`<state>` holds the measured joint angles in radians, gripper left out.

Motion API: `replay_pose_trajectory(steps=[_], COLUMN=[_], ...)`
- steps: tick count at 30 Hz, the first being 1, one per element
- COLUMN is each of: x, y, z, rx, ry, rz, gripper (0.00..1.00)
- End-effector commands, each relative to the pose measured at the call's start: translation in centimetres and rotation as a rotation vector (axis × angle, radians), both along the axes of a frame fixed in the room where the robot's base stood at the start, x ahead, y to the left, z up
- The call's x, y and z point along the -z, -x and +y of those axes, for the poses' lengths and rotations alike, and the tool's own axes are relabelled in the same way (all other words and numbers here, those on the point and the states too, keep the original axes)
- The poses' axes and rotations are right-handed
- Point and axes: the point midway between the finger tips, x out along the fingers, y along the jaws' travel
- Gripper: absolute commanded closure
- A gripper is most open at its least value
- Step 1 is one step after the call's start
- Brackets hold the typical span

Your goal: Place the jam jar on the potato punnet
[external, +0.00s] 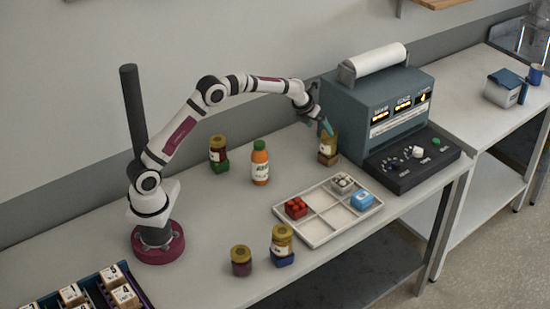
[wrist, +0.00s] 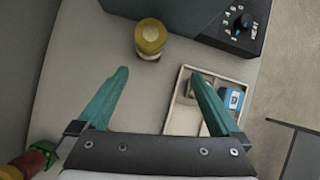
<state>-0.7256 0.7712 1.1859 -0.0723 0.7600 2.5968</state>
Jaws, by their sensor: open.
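My gripper (external: 325,126) is open and empty, its teal fingers spread beside the top of a gold-lidded jar (external: 328,143) on a brown base. In the wrist view that jar (wrist: 150,38) lies beyond the open fingertips (wrist: 160,73), not between them. A dark purple gold-lidded jar (external: 241,262) stands on the bench front. Another gold-lidded jar (external: 282,239) stands on a blue base, and a dark red one (external: 218,149) on a green base. A punnet with pale lumps (external: 342,183) sits in the tray's back compartment; I cannot tell for sure which punnet holds potatoes.
The white divided tray (external: 319,241) also holds a red punnet (external: 296,208) and a blue box (external: 362,200). An orange bottle (external: 260,163) stands mid-bench. A grey machine (external: 385,100) stands behind the tray. Boxes (external: 115,280) fill a crate at front left.

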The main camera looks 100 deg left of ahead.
Motion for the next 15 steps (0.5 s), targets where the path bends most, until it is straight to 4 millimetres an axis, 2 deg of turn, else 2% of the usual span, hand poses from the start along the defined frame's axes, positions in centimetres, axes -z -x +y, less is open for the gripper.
replay_pose_trajectory(steps=[1,2,3,4,5,6,8,9,12,15], x=[-2.0,-3.2,-4.8,-5.9,-6.7,-7.4,-7.7,-7.5,-6.0,-4.4], y=[-0.2,0.1,1.3,2.7,4.6,7.7,13.0,16.7,24.7,29.8], z=[-4.1,-7.4,-12.3,-16.2,-20.0,-24.5,-30.0,-32.8,-36.9,-38.3], rx=[-0.071,-0.145,-0.268,-0.372,-0.484,-0.638,-0.865,-1.009,-1.308,-1.499], ry=[0.063,0.120,0.205,0.268,0.326,0.391,0.457,0.481,0.492,0.474], rz=[-0.031,-0.051,-0.074,-0.087,-0.095,-0.102,-0.108,-0.114,-0.137,-0.167], gripper=[0.00,0.00,0.00,0.00,0.00,0.00,0.00,0.00,0.00,0.00])
